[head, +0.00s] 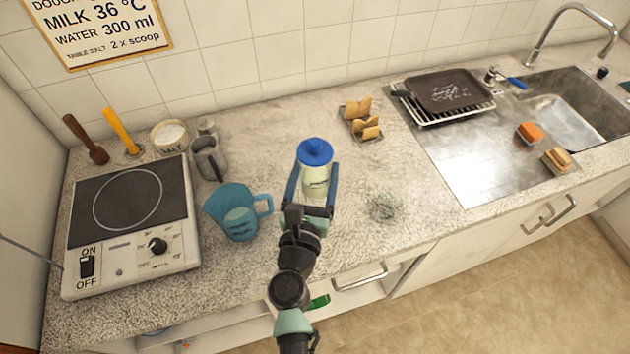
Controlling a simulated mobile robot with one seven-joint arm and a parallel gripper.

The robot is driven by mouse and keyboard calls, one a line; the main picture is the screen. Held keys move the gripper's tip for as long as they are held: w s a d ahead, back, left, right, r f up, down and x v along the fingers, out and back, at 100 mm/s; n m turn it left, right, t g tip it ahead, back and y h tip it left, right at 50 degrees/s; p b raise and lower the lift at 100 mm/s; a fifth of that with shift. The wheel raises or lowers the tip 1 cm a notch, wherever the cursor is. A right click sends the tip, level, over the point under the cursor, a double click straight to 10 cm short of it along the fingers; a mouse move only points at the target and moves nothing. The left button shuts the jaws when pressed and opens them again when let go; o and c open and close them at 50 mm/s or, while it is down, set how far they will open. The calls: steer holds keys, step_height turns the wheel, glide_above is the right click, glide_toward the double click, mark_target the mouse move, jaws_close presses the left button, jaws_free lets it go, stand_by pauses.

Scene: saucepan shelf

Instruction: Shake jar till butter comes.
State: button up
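A pale, see-through jar (316,182) with a blue lid (315,152) is upright near the middle of the counter. The jar holds something pale, but its texture is too small to make out. My gripper (315,178) reaches in from the front, with one blue finger on each side of the jar's body. Whether the fingers press on the jar or stand slightly apart from it cannot be told. The jar's lower part is hidden by my gripper, so I cannot see whether its base touches the counter.
A blue measuring jug (238,222) stands close on the left, with a grey metal pitcher (209,160) and hot plate (90,225) beyond. A toast rack (352,125) is behind right. A dark tray (449,91) lies by the sink (567,122). Counter right of the jar is mostly clear.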

mark_target(315, 157)
stand_by(0.3)
step_height(315, 157, up, 5)
steer(key=p, duration=0.5)
steer(key=shift+f, duration=0.15)
step_height(315, 157, down, 5)
steer(key=b, duration=0.5)
steer(key=shift+f, duration=0.15)
steer(key=shift+r, duration=0.25)
step_height(315, 157, up, 5)
steer(key=p, duration=0.5)
steer(key=shift+r, duration=0.1)
steer(key=shift+f, duration=0.2)
